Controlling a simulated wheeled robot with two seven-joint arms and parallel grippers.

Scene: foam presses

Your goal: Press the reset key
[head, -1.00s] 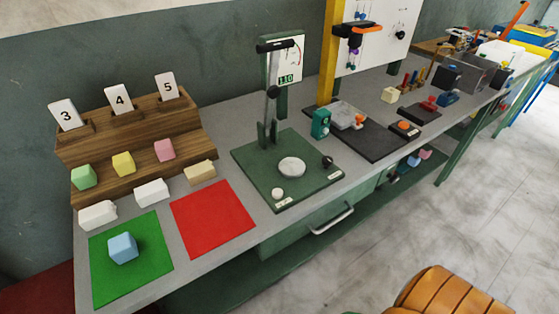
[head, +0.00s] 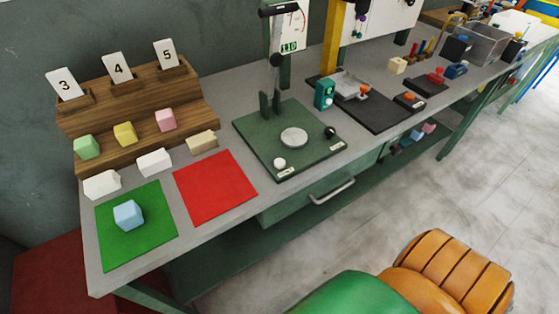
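A green press (head: 262,148) stands on the grey workbench with its lever column upright and a gauge board (head: 289,25) reading 110 behind it. On its base are a round metal plate (head: 294,138), a white knob-like key (head: 279,163) at the front and a black knob (head: 330,132) at the right. Each has a small label that is too small to read, so I cannot tell which is the reset key. Nothing touches either one. Neither of my grippers is in view.
A green mat (head: 150,246) with a blue block (head: 128,214) and a bare red mat (head: 215,188) lie left of the press. A wooden stepped rack (head: 100,143) holds number cards and blocks. A teal device (head: 324,94) stands right of the press.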

